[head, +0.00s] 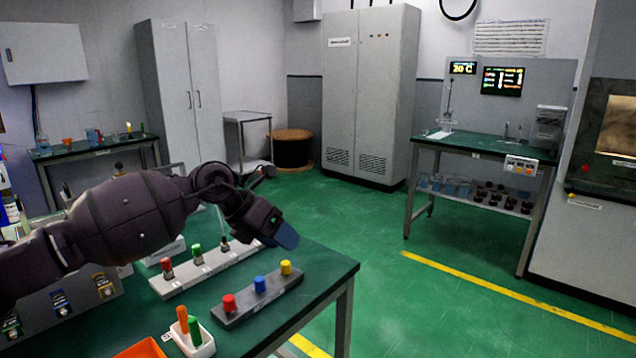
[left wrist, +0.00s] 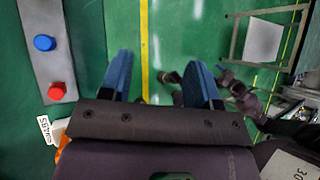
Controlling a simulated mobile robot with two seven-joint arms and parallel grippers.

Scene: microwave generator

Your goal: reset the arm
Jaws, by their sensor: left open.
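My left arm reaches in from the left in the head view, bent over the green table (head: 330,262). Its left gripper (head: 284,238) hangs tilted down above the table's far right edge. In the left wrist view the left gripper (left wrist: 163,78) shows two blue fingers spread wide apart with nothing between them, above the green floor. My right gripper cannot be made out in either view.
A button bar (head: 258,298) with red, blue and yellow buttons lies near the gripper. A rack (head: 205,270) with coloured-cap vials stands behind it. A white holder (head: 194,342) with orange and green sticks is at the front. The floor (head: 385,290) right of the table is clear.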

